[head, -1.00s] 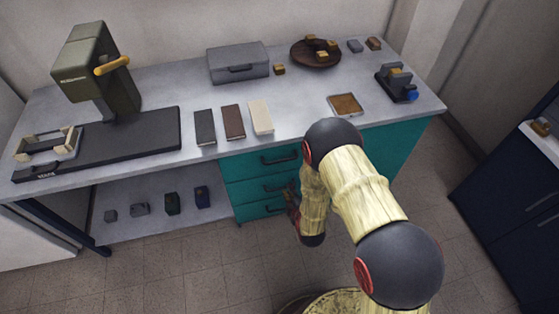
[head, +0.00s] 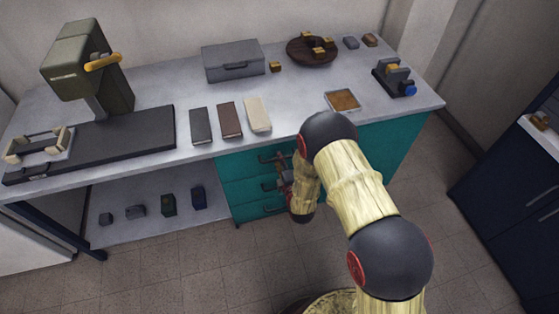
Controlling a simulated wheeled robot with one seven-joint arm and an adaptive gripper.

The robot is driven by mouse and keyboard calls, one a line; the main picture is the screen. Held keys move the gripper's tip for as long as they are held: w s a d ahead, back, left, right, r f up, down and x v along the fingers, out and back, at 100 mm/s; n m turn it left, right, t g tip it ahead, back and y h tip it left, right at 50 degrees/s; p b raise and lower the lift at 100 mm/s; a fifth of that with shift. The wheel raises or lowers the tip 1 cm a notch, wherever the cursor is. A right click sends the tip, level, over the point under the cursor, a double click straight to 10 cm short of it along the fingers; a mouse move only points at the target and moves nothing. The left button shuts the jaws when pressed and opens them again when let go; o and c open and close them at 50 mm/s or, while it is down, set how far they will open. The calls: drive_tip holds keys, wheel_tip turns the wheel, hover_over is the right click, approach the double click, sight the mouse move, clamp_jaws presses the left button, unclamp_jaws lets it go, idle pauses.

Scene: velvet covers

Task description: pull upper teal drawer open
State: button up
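The upper teal drawer (head: 238,167) is at the top of a stack of three teal drawers under the workbench. It looks closed, flush with the front. Its dark handle (head: 272,157) is near the right part of its face. My gripper (head: 278,180) is in front of the drawer stack, at about the height of the upper and middle handles. My arm hides the right side of the drawer fronts and part of the gripper. The fingers are small and dark against the handles, so I cannot tell whether they touch one or how far they are apart.
The grey workbench top (head: 290,84) holds three small books or blocks, a grey case (head: 233,62), a brown round dish (head: 312,50) and a green machine (head: 85,70). A lower shelf (head: 150,215) at the left carries several small items. The floor before the drawers is clear.

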drive_tip(key=shift+w, duration=0.1)
drive_tip(key=shift+c, duration=1)
clamp_jaws()
